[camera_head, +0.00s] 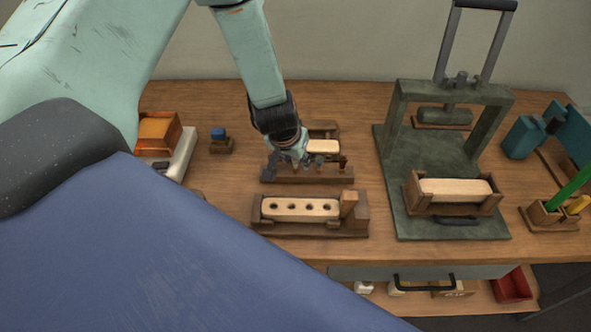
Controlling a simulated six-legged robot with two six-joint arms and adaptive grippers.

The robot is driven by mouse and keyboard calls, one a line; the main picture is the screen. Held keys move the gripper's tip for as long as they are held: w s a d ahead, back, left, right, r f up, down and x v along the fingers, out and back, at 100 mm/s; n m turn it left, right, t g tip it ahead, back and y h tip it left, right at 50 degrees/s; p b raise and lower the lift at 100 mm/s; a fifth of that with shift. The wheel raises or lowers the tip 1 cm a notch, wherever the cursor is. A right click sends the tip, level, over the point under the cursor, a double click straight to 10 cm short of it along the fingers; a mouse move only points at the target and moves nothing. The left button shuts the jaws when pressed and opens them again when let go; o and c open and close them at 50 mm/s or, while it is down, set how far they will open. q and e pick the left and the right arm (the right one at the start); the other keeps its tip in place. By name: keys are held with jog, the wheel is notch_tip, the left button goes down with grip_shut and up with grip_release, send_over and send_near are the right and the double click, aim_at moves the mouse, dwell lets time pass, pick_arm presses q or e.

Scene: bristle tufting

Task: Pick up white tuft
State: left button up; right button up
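My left gripper (291,162) points down over a low wooden rack (318,175) near the middle of the bench. Its fingers are small and dark here, and I cannot tell whether they are apart or closed. A white tuft cannot be made out; the gripper covers much of the rack. A small dark brown piece stands at the rack's right end. In front of the rack, a pale block with a row of dark holes (300,208) lies in a wooden holder (348,228). My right gripper is not in view.
A green press (398,140) stands to the right, with a pale block (455,190) in a wooden cradle on its base. Farther right are a teal device (521,138) and a holder with green and yellow sticks (545,214). An orange bin (160,129) stands left.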

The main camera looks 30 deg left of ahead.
pick_arm(q)
jog(key=shift+d+r, duration=0.1)
jog(key=shift+c, duration=0.3)
jog(key=c, duration=0.8)
grip_shut()
